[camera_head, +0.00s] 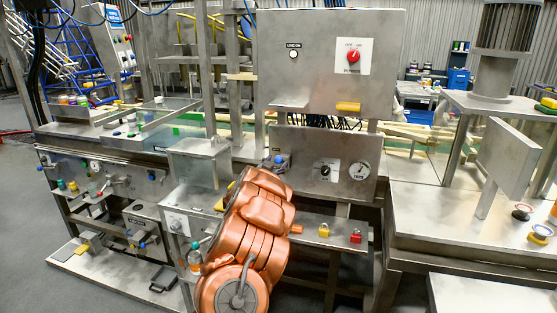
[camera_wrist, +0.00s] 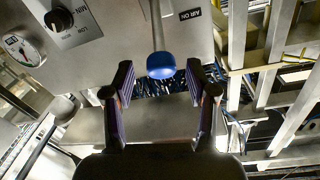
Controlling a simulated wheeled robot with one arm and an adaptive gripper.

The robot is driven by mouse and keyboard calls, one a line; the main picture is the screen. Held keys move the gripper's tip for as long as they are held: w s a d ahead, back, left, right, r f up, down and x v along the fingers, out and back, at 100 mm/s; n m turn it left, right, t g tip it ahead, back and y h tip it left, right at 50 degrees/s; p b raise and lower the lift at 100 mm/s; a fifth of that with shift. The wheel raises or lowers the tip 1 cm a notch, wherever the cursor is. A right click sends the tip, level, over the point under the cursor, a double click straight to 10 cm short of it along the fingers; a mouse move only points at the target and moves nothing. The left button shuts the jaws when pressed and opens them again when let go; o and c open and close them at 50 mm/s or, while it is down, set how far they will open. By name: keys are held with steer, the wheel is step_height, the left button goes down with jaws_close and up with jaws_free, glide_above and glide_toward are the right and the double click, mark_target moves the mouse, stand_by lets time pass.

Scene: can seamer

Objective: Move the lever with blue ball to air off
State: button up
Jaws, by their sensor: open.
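The lever with the blue ball (camera_wrist: 161,66) shows at the top middle of the wrist view, its metal rod running up to the panel. In the head view the blue ball (camera_head: 279,159) is small, at the left end of the lower panel, just above my orange arm. An "AIR ON" label (camera_wrist: 190,15), upside down in the wrist view, is beside the rod. My gripper (camera_wrist: 159,70) is open, with one finger on each side of the ball in the picture. A gap shows on both sides, and I see no contact. My arm mostly hides the gripper in the head view.
The lower panel (camera_head: 300,185) also carries a black knob (camera_head: 325,171) and a round gauge (camera_head: 360,171). The upper panel has a red switch (camera_head: 353,56). A yellow padlock (camera_head: 324,230) and a red padlock (camera_head: 355,236) are on the ledge below.

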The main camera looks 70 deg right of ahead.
steer(key=shift+w+d+p, duration=0.15)
steer(key=shift+d+p, duration=0.15)
steer(key=shift+d, duration=1.25)
steer(key=shift+c, duration=0.3)
jaws_close()
